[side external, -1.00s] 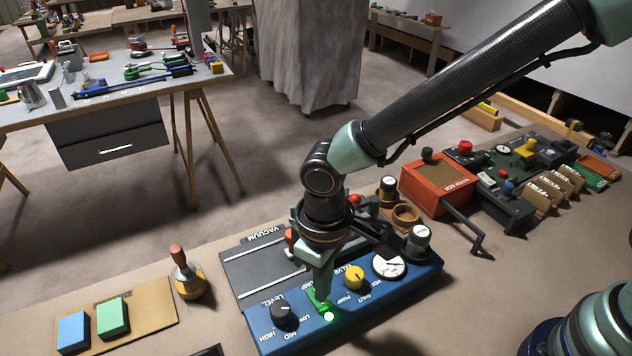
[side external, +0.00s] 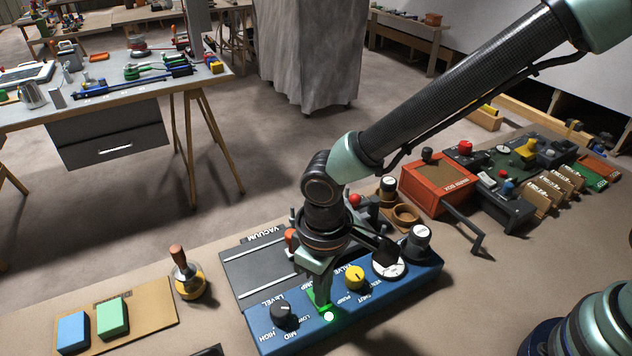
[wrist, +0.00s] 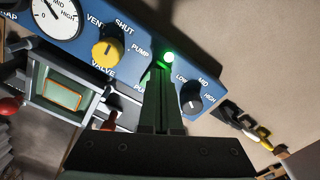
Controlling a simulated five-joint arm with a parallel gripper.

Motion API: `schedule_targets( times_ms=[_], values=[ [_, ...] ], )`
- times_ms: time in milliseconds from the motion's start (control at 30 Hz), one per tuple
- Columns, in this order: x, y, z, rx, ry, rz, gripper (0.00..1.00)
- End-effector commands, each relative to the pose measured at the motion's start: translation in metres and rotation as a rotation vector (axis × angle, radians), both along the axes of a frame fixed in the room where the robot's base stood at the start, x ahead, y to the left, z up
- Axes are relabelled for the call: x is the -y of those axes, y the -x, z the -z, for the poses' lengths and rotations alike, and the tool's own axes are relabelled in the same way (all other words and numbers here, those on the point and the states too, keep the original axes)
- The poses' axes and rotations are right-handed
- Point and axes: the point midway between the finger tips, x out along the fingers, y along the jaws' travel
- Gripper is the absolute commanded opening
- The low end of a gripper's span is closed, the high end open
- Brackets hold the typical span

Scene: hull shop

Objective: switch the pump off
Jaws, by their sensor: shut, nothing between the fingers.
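The blue vacuum panel (side external: 405,290) lies on the bench. Its green pump switch (side external: 312,299) sits between the level knob (side external: 283,313) and the yellow valve knob (side external: 355,277). A lamp (side external: 329,316) beside the switch glows green. My gripper (side external: 322,302) is shut and empty, pointing down with its tips at the switch. The fingers cover part of the switch, so its exact position and whether they touch it cannot be told. In the wrist view the gripper tips (wrist: 159,70) end just beside the lit lamp (wrist: 169,57).
A red box with a lever (side external: 436,183) stands behind on the right.

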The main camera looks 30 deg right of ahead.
Motion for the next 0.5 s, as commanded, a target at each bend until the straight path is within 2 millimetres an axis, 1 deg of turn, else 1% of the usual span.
schedule_targets(
  times_ms=[333, 500],
  values=[
    [0.0001, 0.0000, 0.0038, 0.000, 0.000, 0.000, 0.00],
    [-0.0005, -0.0007, -0.0050, 0.002, -0.002, 0.000, 0.00]
  ],
)
